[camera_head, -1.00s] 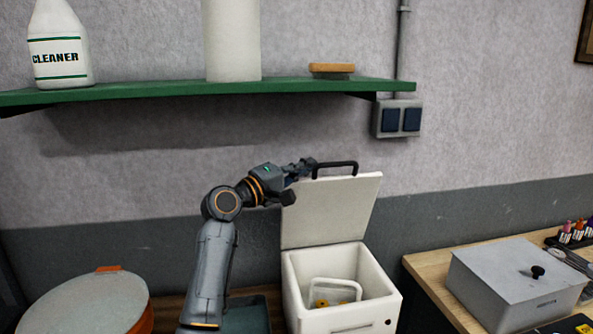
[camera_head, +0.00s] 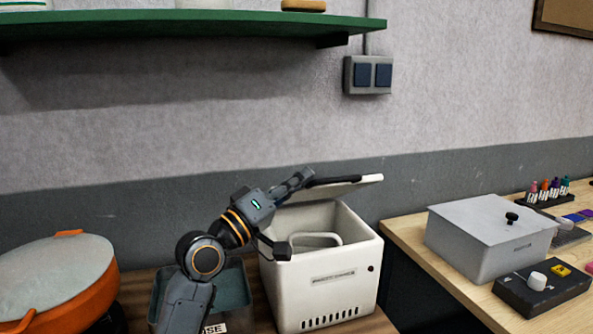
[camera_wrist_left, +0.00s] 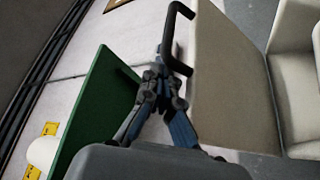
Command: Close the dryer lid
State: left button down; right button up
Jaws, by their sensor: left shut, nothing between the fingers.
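The dryer (camera_head: 335,290) is a white box at the centre of the head view. Its pale lid (camera_head: 350,187) is partly lowered over the open top, tilted, and a gap still shows the inside. A black handle (camera_head: 330,181) is on the lid; it also shows in the left wrist view (camera_wrist_left: 174,38), next to the lid's flat face (camera_wrist_left: 228,85). My left gripper (camera_head: 304,174) is shut and empty, its fingertips at the handle; whether they touch it I cannot tell. In the left wrist view, its fingers (camera_wrist_left: 158,82) are together just below the handle. My right gripper is not in view.
A basket rim (camera_head: 318,240) shows inside the dryer. A teal bin (camera_head: 236,285) stands left of it, then an orange round container (camera_head: 75,300). A grey lidded box (camera_head: 485,245) is on the right bench. A green shelf (camera_head: 190,24) hangs above.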

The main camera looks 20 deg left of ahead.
pick_arm(q)
jog(key=shift+s+d+f, duration=0.1)
jog(key=shift+s+f, duration=0.1)
jog(key=shift+f, duration=0.2)
